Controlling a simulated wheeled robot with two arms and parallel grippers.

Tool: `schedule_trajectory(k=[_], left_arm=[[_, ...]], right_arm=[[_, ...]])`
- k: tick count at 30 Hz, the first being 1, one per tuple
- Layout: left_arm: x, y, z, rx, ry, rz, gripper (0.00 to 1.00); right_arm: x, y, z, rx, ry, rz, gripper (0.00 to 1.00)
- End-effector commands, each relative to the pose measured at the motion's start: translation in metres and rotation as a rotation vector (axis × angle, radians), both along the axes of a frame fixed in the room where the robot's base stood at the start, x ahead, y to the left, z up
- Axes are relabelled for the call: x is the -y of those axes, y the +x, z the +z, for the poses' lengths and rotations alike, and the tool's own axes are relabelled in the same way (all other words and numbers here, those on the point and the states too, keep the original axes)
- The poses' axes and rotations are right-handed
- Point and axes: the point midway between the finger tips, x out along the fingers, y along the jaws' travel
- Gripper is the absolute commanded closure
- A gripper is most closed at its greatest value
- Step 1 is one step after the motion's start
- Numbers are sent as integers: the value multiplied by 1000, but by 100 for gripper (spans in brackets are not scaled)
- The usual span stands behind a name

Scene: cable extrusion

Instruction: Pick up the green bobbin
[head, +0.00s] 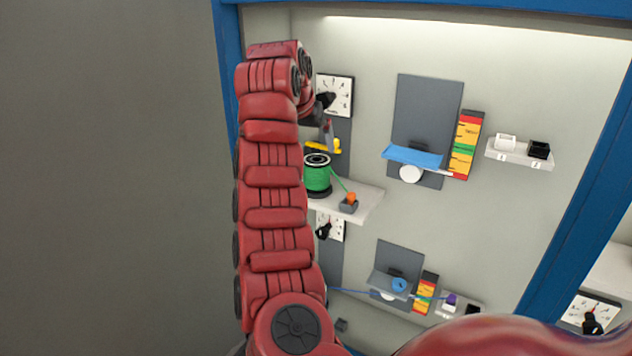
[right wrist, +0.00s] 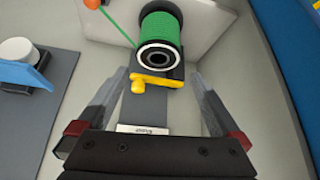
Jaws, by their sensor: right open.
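The green bobbin (head: 317,179) stands upright on a light shelf in the head view, with a black base and a white-and-black top. A green strand runs from it to an orange piece (head: 351,198) on a small grey block. In the right wrist view the bobbin (right wrist: 161,32) is beyond the fingertips, near the top middle. My right gripper (right wrist: 158,84) is open and empty, its fingers apart on either side of a yellow piece (right wrist: 155,82) and short of the bobbin. In the head view my right arm partly hides this gripper (head: 328,124). My left gripper is out of view.
The light shelf (head: 366,200) stands out from the wall panel. A dial (head: 336,91) is above the bobbin. A blue plate (head: 412,157) and a colored scale (head: 466,145) are to the right. A blue frame post (head: 580,200) stands farther right.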

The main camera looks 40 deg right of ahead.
Motion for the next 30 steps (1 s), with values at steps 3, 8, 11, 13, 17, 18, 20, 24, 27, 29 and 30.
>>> schedule_trajectory(k=[3, 8, 11, 13, 17, 18, 20, 24, 27, 29, 30], left_arm=[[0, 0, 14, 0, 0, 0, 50], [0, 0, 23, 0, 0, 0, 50], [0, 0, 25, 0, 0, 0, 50], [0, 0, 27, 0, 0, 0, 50], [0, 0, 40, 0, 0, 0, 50], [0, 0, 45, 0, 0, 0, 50], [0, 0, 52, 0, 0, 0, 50], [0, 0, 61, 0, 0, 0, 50], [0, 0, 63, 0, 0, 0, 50], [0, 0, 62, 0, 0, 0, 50], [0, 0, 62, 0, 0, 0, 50]], right_arm=[[11, 5, -13, -3, -1, -2, 0], [22, 11, -35, -5, 1, 0, 0], [25, 13, -42, -1, 0, -1, 0], [26, 13, -45, -1, 0, -1, 0], [30, 14, -55, -4, 1, -1, 0], [31, 15, -60, -5, 1, 1, 0], [34, 15, -68, -5, -1, 0, 0], [43, 19, -83, -3, 2, -1, 0], [45, 21, -90, 0, 2, 0, 0], [46, 21, -92, 2, 0, 0, 0], [46, 21, -92, 3, 0, -1, 0]])
